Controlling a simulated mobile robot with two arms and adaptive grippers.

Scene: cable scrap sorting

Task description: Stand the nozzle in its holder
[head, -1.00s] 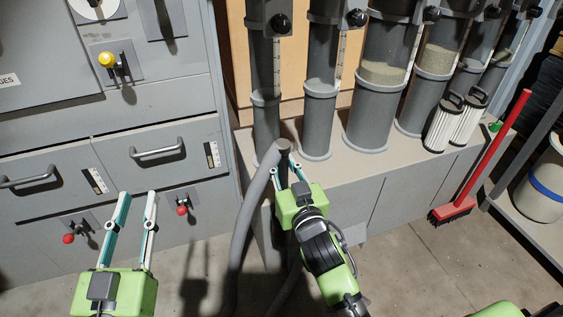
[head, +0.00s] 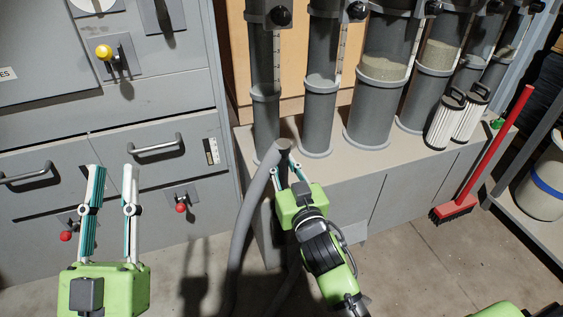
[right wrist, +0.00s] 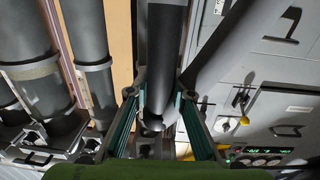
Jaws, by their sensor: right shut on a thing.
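The nozzle (head: 283,146) is a dark grey tube end on a thick grey hose (head: 243,225), beside the foot of the leftmost clear column. My right gripper (head: 289,172) is shut on it. In the right wrist view the dark tube of the nozzle (right wrist: 163,50) runs between the two teal-lined fingers (right wrist: 160,105). My left gripper (head: 113,168) is open and empty in front of the grey cabinet drawers. I cannot make out the nozzle's holder in either view.
Several clear columns with grey bases stand on a ledge (head: 345,165) behind the right gripper. Two white filter cartridges (head: 460,118) and a red broom (head: 487,165) are on the right. The grey cabinet (head: 110,120) with handles and knobs fills the left. The floor at centre right is open.

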